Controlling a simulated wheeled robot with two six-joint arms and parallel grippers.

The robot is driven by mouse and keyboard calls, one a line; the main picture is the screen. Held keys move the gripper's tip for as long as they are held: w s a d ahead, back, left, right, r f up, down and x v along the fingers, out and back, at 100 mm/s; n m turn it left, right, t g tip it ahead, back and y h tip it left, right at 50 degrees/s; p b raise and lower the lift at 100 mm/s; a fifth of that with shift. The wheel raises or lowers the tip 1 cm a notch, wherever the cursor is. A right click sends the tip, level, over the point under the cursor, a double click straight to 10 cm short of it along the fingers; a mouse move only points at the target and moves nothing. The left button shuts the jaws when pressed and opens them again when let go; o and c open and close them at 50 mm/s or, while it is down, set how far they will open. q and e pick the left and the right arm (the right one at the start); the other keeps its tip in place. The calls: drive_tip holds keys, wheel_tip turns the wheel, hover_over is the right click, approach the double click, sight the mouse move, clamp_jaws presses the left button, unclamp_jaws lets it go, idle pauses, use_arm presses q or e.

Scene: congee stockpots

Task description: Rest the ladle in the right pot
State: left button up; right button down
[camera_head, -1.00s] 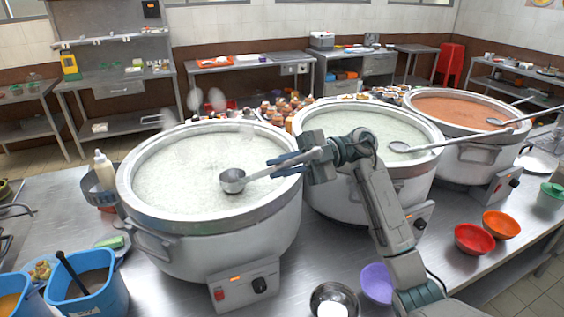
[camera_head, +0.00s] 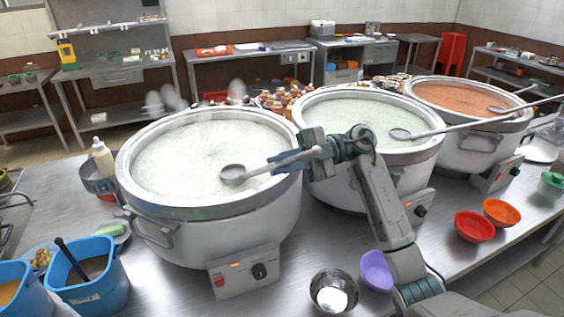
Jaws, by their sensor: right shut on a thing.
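Three large steel pots stand in a row: the left pot (camera_head: 215,243) and middle pot (camera_head: 340,185) hold pale congee, the right pot (camera_head: 465,153) a reddish-orange one. My right gripper (camera_head: 292,158) is shut on the handle of a metal ladle (camera_head: 233,174), above the left pot's right rim. That ladle's bowl is at the left pot's congee, its lower part hidden there. A second ladle (camera_head: 401,134) has its bowl in the middle pot and its long handle reaching right. A third ladle (camera_head: 496,109) has its bowl in the right pot. My left gripper is not in view.
A steel bowl (camera_head: 333,291), purple bowl (camera_head: 377,270), red bowl (camera_head: 474,227) and orange bowl (camera_head: 501,212) sit in front of the pots. Blue buckets (camera_head: 88,288) stand front left. Small jars crowd behind the pots.

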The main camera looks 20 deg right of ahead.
drive_tip(key=shift+f, duration=0.35)
idle(0.4)
drive_tip(key=c, duration=1.3)
unclamp_jaws()
drive_tip(key=shift+c, duration=0.2)
drive_tip(key=d+b, duration=0.4)
drive_tip(key=d, duration=0.6)
drive_tip(key=shift+w+d+b, duration=0.35)
drive_tip(key=shift+w+d, duration=0.05)
drive_tip(key=shift+w, duration=0.05)
